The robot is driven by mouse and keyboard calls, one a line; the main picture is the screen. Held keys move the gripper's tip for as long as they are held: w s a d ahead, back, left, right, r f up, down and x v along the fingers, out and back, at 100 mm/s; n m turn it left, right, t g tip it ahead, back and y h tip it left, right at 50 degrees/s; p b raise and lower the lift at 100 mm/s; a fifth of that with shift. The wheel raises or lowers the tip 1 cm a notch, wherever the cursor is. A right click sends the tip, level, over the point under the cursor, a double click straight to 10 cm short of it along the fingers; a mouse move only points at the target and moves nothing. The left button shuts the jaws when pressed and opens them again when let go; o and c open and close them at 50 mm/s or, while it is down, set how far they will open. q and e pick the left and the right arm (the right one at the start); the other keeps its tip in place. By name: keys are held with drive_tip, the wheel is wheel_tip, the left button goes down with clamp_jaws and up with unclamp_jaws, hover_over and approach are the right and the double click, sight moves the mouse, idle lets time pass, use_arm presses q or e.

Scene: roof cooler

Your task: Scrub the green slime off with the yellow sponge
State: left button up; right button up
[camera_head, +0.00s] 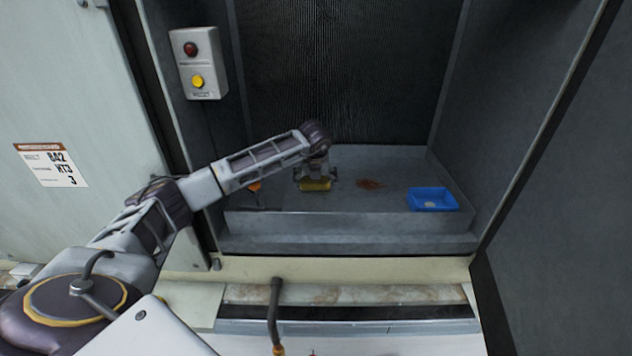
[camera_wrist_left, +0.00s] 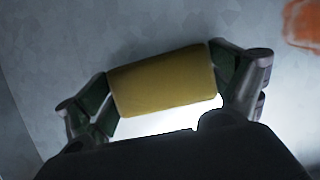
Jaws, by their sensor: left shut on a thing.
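My left gripper (camera_head: 316,175) reaches into the grey tray (camera_head: 300,222) inside the cooler and points down. It is shut on the yellow sponge (camera_head: 315,185), which it holds low at the tray floor; I cannot tell whether the sponge touches it. In the left wrist view the sponge (camera_wrist_left: 163,81) sits between the two fingers (camera_wrist_left: 165,90). No green slime shows in either view; any under the sponge or gripper is hidden. My right gripper is out of view.
An orange-brown stain (camera_head: 370,184) lies on the tray floor right of the sponge; it also shows in the left wrist view (camera_wrist_left: 302,24). A blue tray (camera_head: 433,199) with a pale object stands farther right. An orange-tipped item (camera_head: 254,187) lies left. A button box (camera_head: 198,63) hangs upper left.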

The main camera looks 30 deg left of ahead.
use_arm(q)
drive_tip(key=shift+r+p, duration=1.3)
drive_tip(key=shift+r, duration=1.75)
drive_tip(key=shift+r+p, duration=0.55)
drive_tip(key=shift+r, duration=0.9)
drive_tip(key=shift+d, duration=0.1)
